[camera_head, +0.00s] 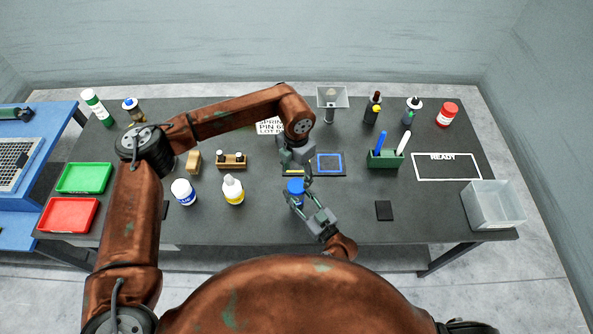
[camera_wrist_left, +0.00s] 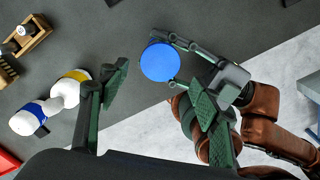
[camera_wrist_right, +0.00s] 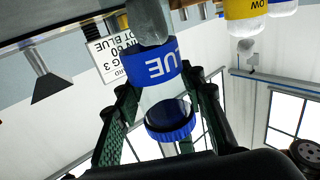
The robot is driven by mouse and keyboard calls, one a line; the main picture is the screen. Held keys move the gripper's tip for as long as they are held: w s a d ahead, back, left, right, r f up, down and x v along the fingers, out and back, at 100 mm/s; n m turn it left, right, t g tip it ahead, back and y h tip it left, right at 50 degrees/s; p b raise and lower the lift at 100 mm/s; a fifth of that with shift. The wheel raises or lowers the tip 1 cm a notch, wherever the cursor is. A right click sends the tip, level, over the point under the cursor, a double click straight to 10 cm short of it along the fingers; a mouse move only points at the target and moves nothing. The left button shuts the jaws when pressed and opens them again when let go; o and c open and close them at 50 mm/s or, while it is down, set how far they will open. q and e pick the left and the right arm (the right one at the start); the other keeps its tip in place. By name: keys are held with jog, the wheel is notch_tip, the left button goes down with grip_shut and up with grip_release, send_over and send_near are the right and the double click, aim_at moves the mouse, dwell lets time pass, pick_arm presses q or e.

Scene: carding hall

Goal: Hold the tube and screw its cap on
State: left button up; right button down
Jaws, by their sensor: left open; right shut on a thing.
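The tube (camera_wrist_right: 158,75), with a blue label band, stands about upright in my right gripper (camera_head: 305,198), whose fingers are shut around it above the near part of the table. The blue cap (camera_head: 296,186) is at the tube's upper end and shows as a round disc in the left wrist view (camera_wrist_left: 160,62). I cannot tell whether it is screwed tight. My left gripper (camera_head: 296,168) is open and empty, above and apart from the cap. In the left wrist view its two fingers stand either side of the cap's line.
A white bottle with a blue label (camera_head: 183,191) and one with a yellow label (camera_head: 233,189) stand left of the tube. A green pen holder (camera_head: 384,159) and a clear bin (camera_head: 493,205) are on the right. A black pad (camera_head: 384,210) lies near the front edge.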

aim_at(296, 185)
pick_arm(q)
notch_tip(296, 185, down, 7)
jog(key=shift+r, duration=0.1)
dwell(0.3)
jog(key=shift+c, duration=0.4)
jog(key=c, duration=1.1)
jog(key=o, duration=1.3)
notch_tip(296, 185, up, 12)
